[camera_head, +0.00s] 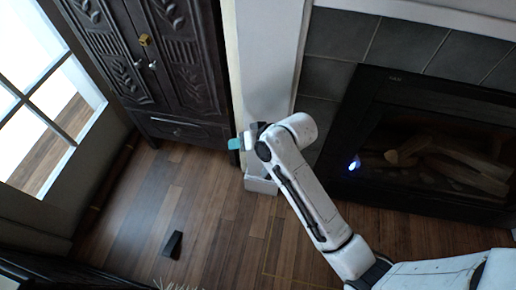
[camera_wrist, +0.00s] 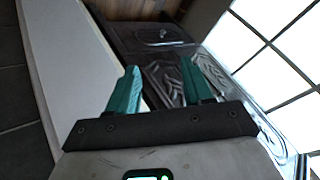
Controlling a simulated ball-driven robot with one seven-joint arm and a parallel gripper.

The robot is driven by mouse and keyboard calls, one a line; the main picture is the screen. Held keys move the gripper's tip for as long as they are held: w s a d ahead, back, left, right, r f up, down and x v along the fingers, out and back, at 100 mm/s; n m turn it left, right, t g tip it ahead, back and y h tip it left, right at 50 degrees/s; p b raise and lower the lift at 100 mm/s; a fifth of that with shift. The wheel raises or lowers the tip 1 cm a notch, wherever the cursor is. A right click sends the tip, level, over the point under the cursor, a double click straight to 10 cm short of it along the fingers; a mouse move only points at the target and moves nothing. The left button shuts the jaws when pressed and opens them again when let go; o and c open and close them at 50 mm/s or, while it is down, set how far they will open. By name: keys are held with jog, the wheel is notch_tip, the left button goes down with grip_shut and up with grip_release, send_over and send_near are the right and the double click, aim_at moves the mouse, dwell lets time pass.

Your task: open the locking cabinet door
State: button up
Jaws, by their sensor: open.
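The dark carved cabinet (camera_head: 195,55) stands at the upper left in the head view, with two tall doors that look shut and a drawer (camera_head: 180,131) below. A small brass-coloured lock (camera_head: 145,40) sits near the seam between the doors, with a silver knob (camera_head: 152,65) just below it. My gripper (camera_head: 236,148) is to the right of the cabinet's lower corner, near the white pillar, apart from the knobs. In the wrist view my gripper (camera_wrist: 158,84) is open, its teal fingers apart with nothing between them. The cabinet's carved front (camera_wrist: 163,78) shows tilted beyond them; the lock is not visible there.
A fireplace (camera_head: 430,140) with logs fills the right side. A white pillar (camera_head: 267,70) stands between it and the cabinet. A bright window (camera_head: 40,90) is at the left. A dark wedge (camera_head: 173,244) lies on otherwise clear wooden floor before the cabinet.

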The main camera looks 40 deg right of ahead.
jog(key=shift+n+g+h, duration=0.3)
jog(key=shift+n+g, duration=0.1)
jog(key=shift+g, duration=0.2)
jog(key=shift+s+d+r+p, duration=0.15)
jog(key=shift+s+p, duration=0.2)
jog(key=shift+s, duration=0.85)
jog(key=shift+s+d+r+p, duration=0.15)
jog(key=shift+s+p, duration=0.2)
jog(key=shift+s, duration=0.8)
jog(key=shift+a, duration=0.1)
